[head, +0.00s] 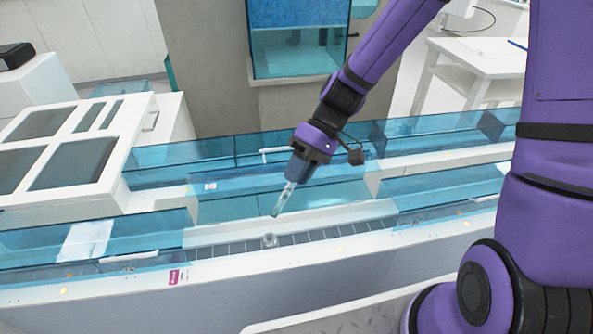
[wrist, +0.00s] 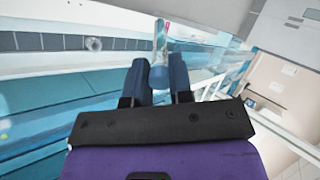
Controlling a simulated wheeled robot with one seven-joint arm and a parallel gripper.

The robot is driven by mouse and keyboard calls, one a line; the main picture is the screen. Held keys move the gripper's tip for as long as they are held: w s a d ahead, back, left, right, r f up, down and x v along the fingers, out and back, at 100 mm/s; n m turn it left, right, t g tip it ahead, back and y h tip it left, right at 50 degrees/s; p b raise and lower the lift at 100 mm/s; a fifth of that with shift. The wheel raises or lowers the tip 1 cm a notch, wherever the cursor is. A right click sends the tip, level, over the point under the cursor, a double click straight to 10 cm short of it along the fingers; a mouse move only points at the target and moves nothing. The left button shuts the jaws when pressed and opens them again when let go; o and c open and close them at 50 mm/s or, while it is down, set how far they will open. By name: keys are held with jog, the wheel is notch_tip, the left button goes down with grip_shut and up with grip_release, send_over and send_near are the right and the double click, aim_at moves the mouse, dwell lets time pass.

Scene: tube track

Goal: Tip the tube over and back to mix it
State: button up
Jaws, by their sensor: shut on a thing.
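The tube (head: 282,200) is clear and slim and hangs tilted from my gripper (head: 292,180) in the head view, its lower end toward the lower left. It is held above the track (head: 330,232), apart from it. In the wrist view the tube (wrist: 160,42) stands out beyond the fingers of my gripper (wrist: 161,77), with a blue cap (wrist: 159,76) between the fingertips. My gripper is shut on the tube at its cap end. The contents of the tube are too small to make out.
A small round clear piece (head: 269,240) sits on the track below the tube. Blue see-through panels (head: 450,190) line the track behind and to both sides. A white framed cabinet (head: 70,150) stands at the left, and a white table (head: 480,60) stands at the back right.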

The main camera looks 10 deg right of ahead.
jog(key=y, duration=0.1)
jog(key=g+y, duration=0.1)
jog(key=f+g+y, duration=0.1)
jog(key=shift+w+d, duration=0.2)
jog(key=shift+d, duration=0.05)
jog(key=g+y, duration=0.1)
jog(key=y, duration=0.2)
jog(key=shift+f+g, duration=0.25)
jog(key=shift+g, duration=0.15)
jog(key=t+h, duration=0.1)
jog(key=r+t+h, duration=0.1)
jog(key=h, duration=0.1)
jog(key=shift+s+a+h, duration=0.1)
jog(key=shift+h, duration=0.2)
jog(key=t+h, duration=0.2)
jog(key=h, duration=0.1)
jog(key=r+t+h, duration=0.1)
jog(key=shift+s+a+h, duration=0.25)
jog(key=shift+a+h, duration=0.05)
jog(key=shift+a, duration=0.1)
dwell(2.0)
